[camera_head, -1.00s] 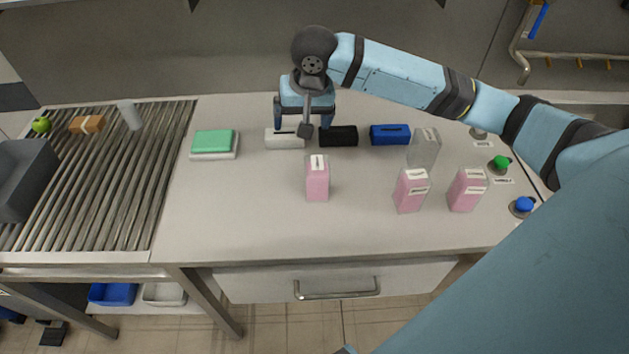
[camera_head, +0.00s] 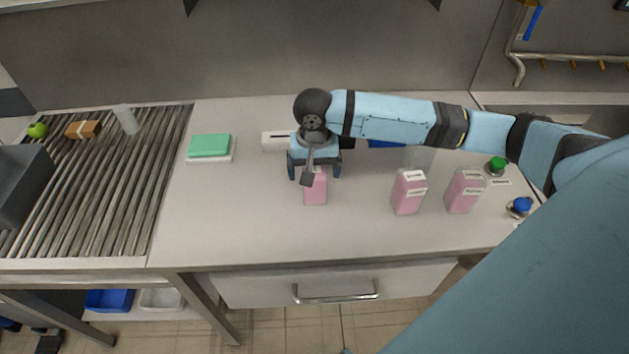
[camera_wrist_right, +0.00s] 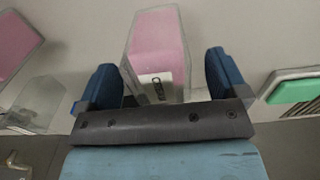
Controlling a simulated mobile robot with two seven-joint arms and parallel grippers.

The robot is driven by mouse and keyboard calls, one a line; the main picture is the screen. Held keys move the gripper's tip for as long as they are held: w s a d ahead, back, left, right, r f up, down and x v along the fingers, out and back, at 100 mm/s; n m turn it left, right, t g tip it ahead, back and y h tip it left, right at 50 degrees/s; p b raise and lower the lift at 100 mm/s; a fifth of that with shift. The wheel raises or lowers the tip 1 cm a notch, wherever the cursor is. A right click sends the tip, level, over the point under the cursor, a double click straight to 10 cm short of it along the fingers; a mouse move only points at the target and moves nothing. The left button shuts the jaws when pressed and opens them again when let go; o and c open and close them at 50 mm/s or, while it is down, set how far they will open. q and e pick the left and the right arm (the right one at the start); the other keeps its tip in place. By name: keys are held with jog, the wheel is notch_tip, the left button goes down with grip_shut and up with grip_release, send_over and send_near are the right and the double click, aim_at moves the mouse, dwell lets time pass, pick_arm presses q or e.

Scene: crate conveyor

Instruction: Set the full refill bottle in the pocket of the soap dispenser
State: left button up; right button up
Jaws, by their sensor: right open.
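My right gripper (camera_head: 315,176) is open above the pink bottle (camera_head: 315,192) at the middle of the counter. In the right wrist view this bottle (camera_wrist_right: 158,45) stands between the open fingers, with a gap on each side; its top carries a white label. Two more pink bottles stand to the right, one nearer (camera_head: 408,194) and one further right (camera_head: 463,193). A clear, empty-looking bottle (camera_head: 420,157) stands behind them, partly hidden by my arm. I cannot tell which thing is the soap dispenser. My left gripper is not in view.
A white box (camera_head: 274,141) and a blue box (camera_head: 384,143) stand at the back, partly covered by my right arm. A green sponge-like block (camera_head: 209,145) lies on the left. Green (camera_head: 497,163) and blue (camera_head: 520,205) knobs sit at the right edge. The front left counter is clear.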

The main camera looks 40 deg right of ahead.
jog(key=shift+s+f, duration=0.1)
jog(key=shift+f, duration=1.45)
jog(key=c, duration=1.3)
jog(key=shift+o, duration=0.2)
jog(key=shift+r, duration=0.1)
